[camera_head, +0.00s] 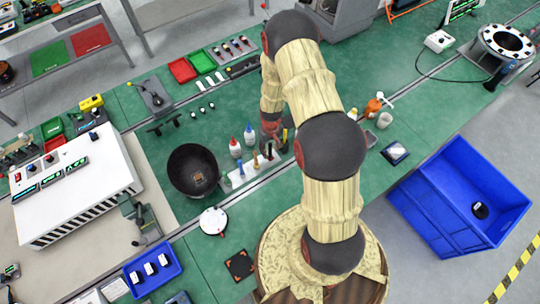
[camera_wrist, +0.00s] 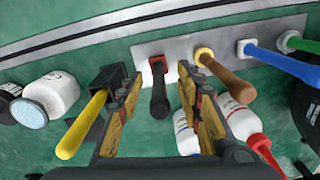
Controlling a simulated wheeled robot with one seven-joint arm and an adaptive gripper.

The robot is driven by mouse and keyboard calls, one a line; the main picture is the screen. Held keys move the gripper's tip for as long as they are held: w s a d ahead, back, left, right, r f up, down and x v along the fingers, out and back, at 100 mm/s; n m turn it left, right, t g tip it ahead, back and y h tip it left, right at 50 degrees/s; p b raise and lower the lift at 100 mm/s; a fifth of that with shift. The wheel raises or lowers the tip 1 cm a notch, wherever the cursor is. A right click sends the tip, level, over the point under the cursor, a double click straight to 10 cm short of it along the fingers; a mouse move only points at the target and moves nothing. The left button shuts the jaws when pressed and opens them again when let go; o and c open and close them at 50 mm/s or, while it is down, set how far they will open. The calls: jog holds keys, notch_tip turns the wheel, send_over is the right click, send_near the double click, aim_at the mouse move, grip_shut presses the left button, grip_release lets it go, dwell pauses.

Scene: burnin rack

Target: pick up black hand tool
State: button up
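The black hand tool (camera_wrist: 159,98) stands in a light metal rack strip (camera_wrist: 222,40) in the wrist view, with a red piece at its far end. My gripper (camera_wrist: 158,78) is open, its two yellow-and-black fingers on either side of the black handle, with visible gaps. From this angle I cannot tell whether the fingertips are level with the handle. In the head view my gripper (camera_head: 272,130) is over the rack's right end, and the arm hides part of this area. A yellow-handled tool (camera_wrist: 82,124) is left of the fingers, and a brown-handled tool (camera_wrist: 226,78) is right.
Blue (camera_wrist: 284,64) and green (camera_wrist: 303,43) handled tools stand farther right. White bottles, one with a red cap (camera_wrist: 242,122), are close beside the right finger. A white jar (camera_wrist: 52,93) is at left. A black bowl (camera_head: 192,170) and blue crate (camera_head: 458,200) flank the area.

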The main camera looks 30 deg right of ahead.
jog(key=shift+f, duration=0.4)
jog(key=shift+r, duration=0.1)
jog(key=shift+c, duration=1.1)
grip_shut()
